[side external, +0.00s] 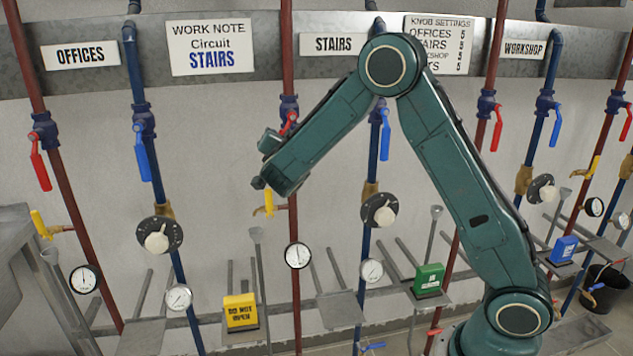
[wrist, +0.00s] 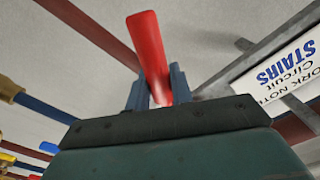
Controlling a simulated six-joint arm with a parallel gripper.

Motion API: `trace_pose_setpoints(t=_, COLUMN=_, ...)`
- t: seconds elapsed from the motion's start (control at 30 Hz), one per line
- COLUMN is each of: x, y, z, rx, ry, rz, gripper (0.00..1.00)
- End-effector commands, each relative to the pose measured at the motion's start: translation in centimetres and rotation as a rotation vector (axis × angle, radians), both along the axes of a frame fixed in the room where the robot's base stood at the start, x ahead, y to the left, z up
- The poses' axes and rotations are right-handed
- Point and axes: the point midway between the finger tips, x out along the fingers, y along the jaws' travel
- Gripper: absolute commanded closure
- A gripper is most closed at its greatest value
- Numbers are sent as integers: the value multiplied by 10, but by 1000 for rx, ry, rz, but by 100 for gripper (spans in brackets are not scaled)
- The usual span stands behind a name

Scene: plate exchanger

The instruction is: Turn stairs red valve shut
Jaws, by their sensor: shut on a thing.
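The stairs red valve sits on the red pipe just left of the STAIRS sign (side external: 333,44). Its blue body (side external: 289,104) shows in the side view, with a short, tilted piece of its red handle (side external: 289,122); my wrist hides the rest. In the wrist view the red handle (wrist: 147,45) stands between the two blue-grey fingers of my gripper (wrist: 158,90), which is shut on it. The fingers are hidden behind my arm in the side view.
The stairs blue valve handle (side external: 385,134) hangs down close to the right of my forearm. Below are a yellow-handled valve (side external: 269,203), a gauge (side external: 298,255), a black dial with a white knob (side external: 379,210) and a yellow box (side external: 240,312). The WORK NOTE sign (side external: 209,47) reads Circuit STAIRS.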

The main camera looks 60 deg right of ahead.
Motion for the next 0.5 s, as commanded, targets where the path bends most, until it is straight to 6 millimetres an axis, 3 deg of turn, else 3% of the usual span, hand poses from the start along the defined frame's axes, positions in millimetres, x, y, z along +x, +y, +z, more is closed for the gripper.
trace_pose_setpoints(t=0.5, x=15, y=16, z=25, rx=351, ry=-355, rz=6, gripper=100)
